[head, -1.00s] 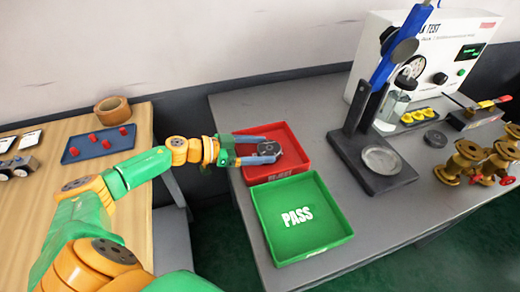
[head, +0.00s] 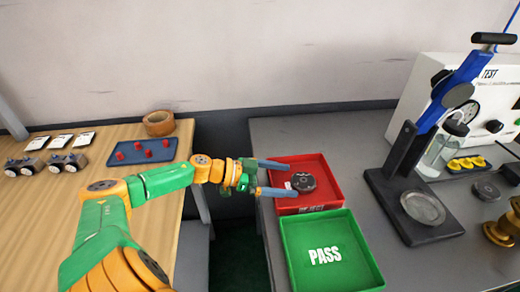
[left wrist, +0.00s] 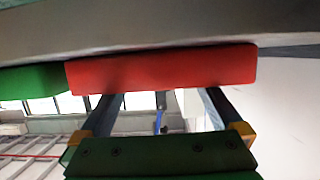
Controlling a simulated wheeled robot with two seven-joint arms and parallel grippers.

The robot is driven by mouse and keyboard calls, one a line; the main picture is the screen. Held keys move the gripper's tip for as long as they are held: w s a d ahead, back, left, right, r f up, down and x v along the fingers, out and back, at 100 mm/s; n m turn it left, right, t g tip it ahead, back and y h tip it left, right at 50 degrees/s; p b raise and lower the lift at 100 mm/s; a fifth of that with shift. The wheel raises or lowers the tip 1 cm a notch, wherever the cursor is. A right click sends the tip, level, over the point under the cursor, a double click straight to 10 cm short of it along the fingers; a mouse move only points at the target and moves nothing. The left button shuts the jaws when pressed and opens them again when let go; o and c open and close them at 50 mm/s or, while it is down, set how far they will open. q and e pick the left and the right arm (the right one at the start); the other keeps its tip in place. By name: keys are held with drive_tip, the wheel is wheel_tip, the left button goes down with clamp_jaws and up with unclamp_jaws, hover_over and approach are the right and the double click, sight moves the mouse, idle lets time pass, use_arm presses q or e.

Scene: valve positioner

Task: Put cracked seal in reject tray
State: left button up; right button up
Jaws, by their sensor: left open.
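A dark round seal (head: 303,182) lies in the red reject tray (head: 332,186), near its left side; any crack is too small to make out. My left gripper (head: 292,178) is open at the tray's left side, its two fingers apart and its fingertips just left of the seal, with nothing between them. In the left wrist view the open fingers (left wrist: 160,100) reach toward the red wall of the reject tray (left wrist: 160,68); the seal is hidden there. My right gripper is not in view.
The green PASS tray (head: 325,255) is empty in front of the reject tray. A test stand with a blue lever (head: 445,105) stands to the right.

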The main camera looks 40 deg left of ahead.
use_arm(q)
drive_tip(key=p+v, duration=0.4)
drive_tip(key=v, duration=0.5)
drive_tip(key=shift+r, duration=0.2)
